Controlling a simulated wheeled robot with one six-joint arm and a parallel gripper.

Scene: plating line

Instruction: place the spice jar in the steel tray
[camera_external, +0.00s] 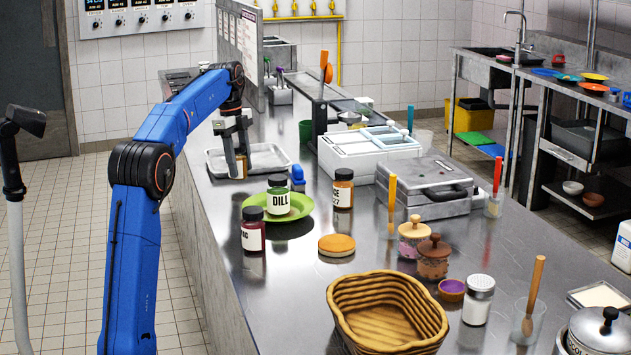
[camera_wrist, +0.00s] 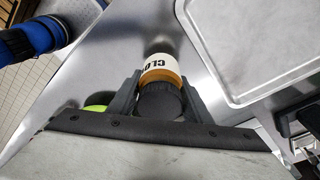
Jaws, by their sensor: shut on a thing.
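A spice jar with a black lid, a white label reading "CLO" and an orange-brown body (camera_wrist: 160,68) is between the fingers of my gripper (camera_wrist: 158,95) in the wrist view. In the external view my gripper (camera_external: 236,150) points down and is shut on this jar (camera_external: 241,168), which shows only in part. The steel tray (camera_external: 280,165) is a shallow, empty, rounded rectangle on the counter. In the wrist view the tray (camera_wrist: 235,97) lies to the right of the jar, apart from it. The jar's exact height above the counter is hard to tell.
A green plate (camera_external: 296,228) with a jar labelled DILL (camera_external: 278,203) lies in front of the tray. A red jar (camera_external: 252,236) and an orange jar (camera_external: 343,194) stand near it. A white container unit (camera_external: 350,160) is right of the tray. A wicker basket (camera_external: 385,320) sits nearer the camera.

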